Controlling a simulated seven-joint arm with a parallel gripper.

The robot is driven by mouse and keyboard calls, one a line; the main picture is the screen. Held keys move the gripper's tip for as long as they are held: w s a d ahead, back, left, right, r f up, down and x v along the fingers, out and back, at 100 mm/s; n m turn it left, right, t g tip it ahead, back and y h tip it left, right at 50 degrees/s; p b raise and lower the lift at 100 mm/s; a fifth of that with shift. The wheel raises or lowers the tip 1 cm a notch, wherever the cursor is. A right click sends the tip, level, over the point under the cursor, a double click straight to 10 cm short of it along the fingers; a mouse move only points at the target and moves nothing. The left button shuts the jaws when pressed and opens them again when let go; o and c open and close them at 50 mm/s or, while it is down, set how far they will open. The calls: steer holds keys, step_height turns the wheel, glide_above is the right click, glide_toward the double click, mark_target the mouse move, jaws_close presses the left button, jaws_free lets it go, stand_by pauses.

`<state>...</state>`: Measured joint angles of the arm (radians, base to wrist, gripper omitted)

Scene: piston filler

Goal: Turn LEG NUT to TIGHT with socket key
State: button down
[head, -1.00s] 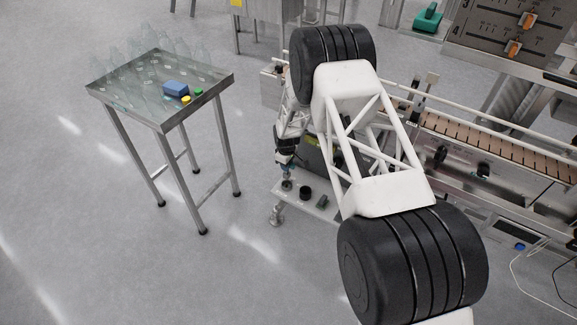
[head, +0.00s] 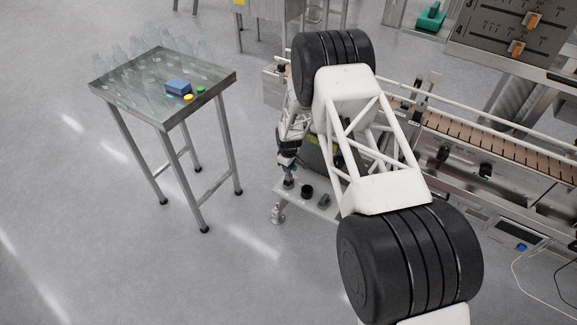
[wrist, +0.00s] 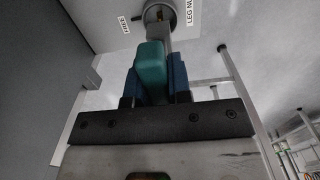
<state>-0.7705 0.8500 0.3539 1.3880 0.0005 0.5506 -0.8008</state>
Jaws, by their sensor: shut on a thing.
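In the wrist view, my gripper (wrist: 155,88) is shut on the teal handle of the socket key (wrist: 150,72). The key's grey shaft runs up to the round metal leg nut (wrist: 158,13) at the top edge. The socket end appears to be at the nut, but how far it is seated I cannot tell. A "LEG NUT" label (wrist: 192,14) is right of the nut, and a label that seems to read "TIGHT" (wrist: 124,24) is to its left. In the head view, my gripper (head: 289,170) is low at the machine's near corner, partly hidden by my arm.
A small plate (head: 312,205) at the machine's corner carries a black knob (head: 306,191), above a levelling foot (head: 278,213). A steel side table (head: 150,108) with clear bottles, a blue block (head: 178,87) and coloured caps stands left. A slatted conveyor (head: 490,145) runs right. Floor between is clear.

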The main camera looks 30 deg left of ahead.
steer(key=shift+f, duration=2.3)
steer(key=shift+f, duration=0.1)
steer(key=shift+f, duration=0.2)
steer(key=m, duration=0.7)
steer(key=shift+m, duration=0.3)
steer(key=m, duration=0.8)
steer(key=shift+r, duration=0.65)
